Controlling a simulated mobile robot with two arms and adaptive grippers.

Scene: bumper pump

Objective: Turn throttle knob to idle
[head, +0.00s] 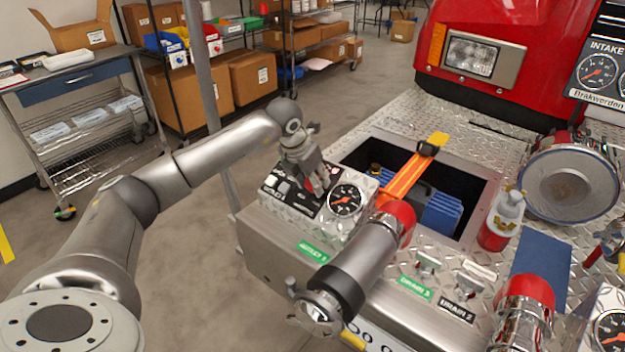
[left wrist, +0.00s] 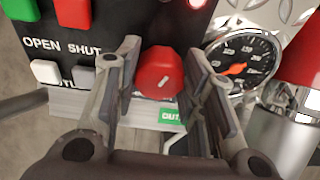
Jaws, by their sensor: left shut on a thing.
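The red throttle knob (left wrist: 160,72) sits on a black control panel face in the left wrist view, with a small light pointer mark on it. My left gripper (left wrist: 161,88) has its two fingers on either side of the knob and is shut on it. In the head view, my left gripper (head: 314,185) reaches down onto the control panel (head: 283,193), and the knob is mostly hidden by the fingers. A round gauge (head: 345,200) with an orange needle is just right of the knob. My right gripper is not in view.
A large metal outlet pipe (head: 365,255) juts forward right of the panel. An open bumper well (head: 375,155) with an orange strap (head: 408,178) lies behind.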

